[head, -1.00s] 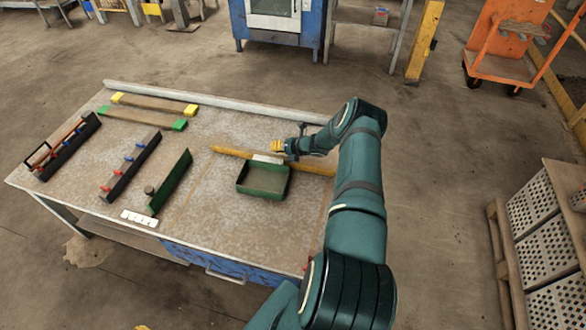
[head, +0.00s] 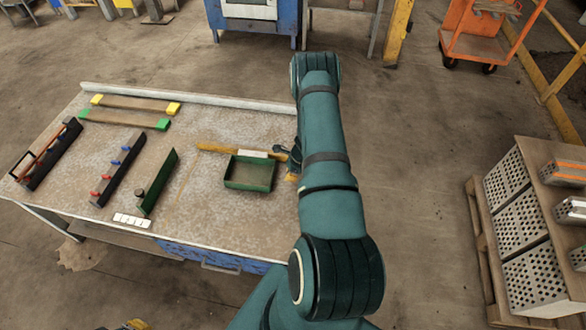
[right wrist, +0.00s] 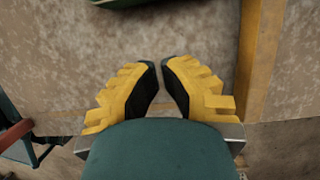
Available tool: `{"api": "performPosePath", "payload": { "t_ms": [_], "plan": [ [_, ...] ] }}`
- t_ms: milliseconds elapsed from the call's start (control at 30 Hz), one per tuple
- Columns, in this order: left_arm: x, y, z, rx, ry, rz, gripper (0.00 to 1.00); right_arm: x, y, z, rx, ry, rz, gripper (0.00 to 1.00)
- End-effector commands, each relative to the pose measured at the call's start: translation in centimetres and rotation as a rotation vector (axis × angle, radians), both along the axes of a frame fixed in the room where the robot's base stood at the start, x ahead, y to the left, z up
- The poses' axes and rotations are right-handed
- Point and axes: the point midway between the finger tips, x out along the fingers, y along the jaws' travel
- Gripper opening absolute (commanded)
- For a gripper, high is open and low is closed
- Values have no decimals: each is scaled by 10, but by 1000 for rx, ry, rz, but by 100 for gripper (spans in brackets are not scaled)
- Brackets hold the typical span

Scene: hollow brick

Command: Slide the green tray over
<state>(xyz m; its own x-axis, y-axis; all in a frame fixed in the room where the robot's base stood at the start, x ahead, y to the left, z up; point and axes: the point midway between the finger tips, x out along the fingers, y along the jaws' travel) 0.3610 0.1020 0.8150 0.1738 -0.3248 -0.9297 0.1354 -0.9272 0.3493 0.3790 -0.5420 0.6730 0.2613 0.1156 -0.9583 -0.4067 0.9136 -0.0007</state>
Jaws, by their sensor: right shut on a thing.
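The green tray (head: 250,186) is a shallow open box on the table, near its right end. A white block (head: 253,154) sits at its far rim. My right gripper (head: 292,177) is low over the table, just right of the tray and apart from it. In the right wrist view the tray (right wrist: 118,3) shows only as a green edge at the top. There, the right gripper (right wrist: 162,65) has its yellow fingers nearly together; I cannot make out what is between them. A yellow bit of what looks like my left gripper (head: 137,325) shows at the bottom edge; its fingers are cut off.
A yellow strip (head: 215,148) runs behind the tray. A green upright panel (head: 158,180), a black rack with red and blue knobs (head: 118,175) and bars with coloured ends (head: 135,104) lie left. Hollow bricks (head: 515,195) stand on a pallet at right.

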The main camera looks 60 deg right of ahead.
Motion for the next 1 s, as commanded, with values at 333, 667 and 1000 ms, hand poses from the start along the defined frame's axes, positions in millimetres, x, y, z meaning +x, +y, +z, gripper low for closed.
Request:
{"api": "performPosePath", "payload": {
  "t_ms": [333,667,1000],
  "plan": [
    [-1,0,-2,-1,2,-2,0,33,14,-32,-1,0,2,0],
    [-1,0,-2,0,2,-2,0,46,20,-32,1,0,-2,0],
    [-1,0,-6,-1,3,-3,0,51,22,-33,1,-2,-1,0]
  ]
}}
